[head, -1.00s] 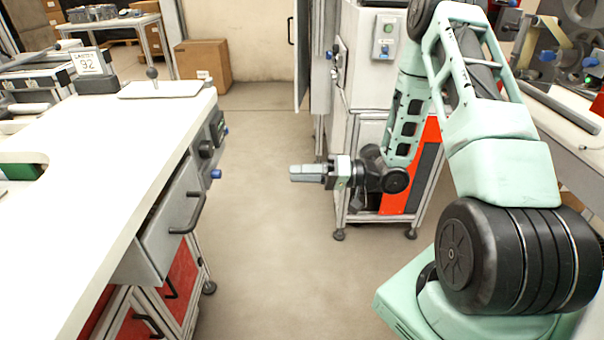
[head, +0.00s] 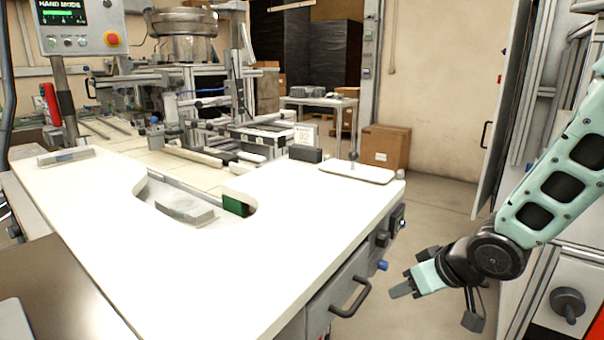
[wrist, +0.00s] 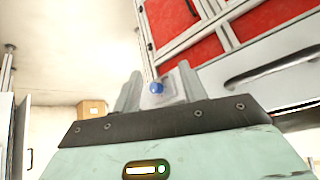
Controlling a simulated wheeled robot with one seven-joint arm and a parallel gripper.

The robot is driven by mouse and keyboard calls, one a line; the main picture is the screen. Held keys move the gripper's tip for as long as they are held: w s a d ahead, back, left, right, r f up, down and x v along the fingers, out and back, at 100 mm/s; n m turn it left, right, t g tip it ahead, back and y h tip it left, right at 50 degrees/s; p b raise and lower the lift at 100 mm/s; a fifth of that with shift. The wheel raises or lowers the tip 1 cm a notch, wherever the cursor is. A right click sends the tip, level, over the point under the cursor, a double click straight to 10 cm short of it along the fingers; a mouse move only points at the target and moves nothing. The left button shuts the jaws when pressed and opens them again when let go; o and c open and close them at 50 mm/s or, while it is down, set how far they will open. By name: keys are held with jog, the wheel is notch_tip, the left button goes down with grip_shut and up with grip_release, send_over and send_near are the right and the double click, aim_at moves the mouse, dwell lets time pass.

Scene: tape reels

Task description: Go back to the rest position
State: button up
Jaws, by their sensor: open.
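My gripper (head: 404,289) is at the end of my mint-green arm at the lower right of the head view. It is low, beside the right side of the white workbench (head: 130,240), just right of its drawer handle (head: 350,297). In the wrist view, my gripper (wrist: 160,86) has its two grey fingers apart. No object shows held between them. A blue knob (wrist: 157,88) shows behind the gap between the fingers.
The bench front with its handle and blue knob (head: 383,265) is close to my gripper. A cabinet stands at the right with a black knob (head: 568,303). Bare floor (head: 440,200) lies between them. A cardboard box (head: 385,147) stands by the back wall.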

jog(key=s+a+r+n+g+h, duration=0.1)
jog(key=s+a+r+g, duration=0.1)
jog(key=s, duration=0.6)
jog(key=s+a+r+n+g+h, duration=0.1)
jog(key=s+a+r+g, duration=0.15)
jog(key=s, duration=0.55)
jog(key=s+a+r+n+g+h, duration=0.1)
jog(key=s+a+r, duration=0.1)
jog(key=s, duration=0.5)
notch_tip(320, 180, up, 12)
jog(key=s+p, duration=0.1)
jog(key=p, duration=1.1)
jog(key=shift+s+a+g, duration=0.15)
jog(key=shift+s+g, duration=0.2)
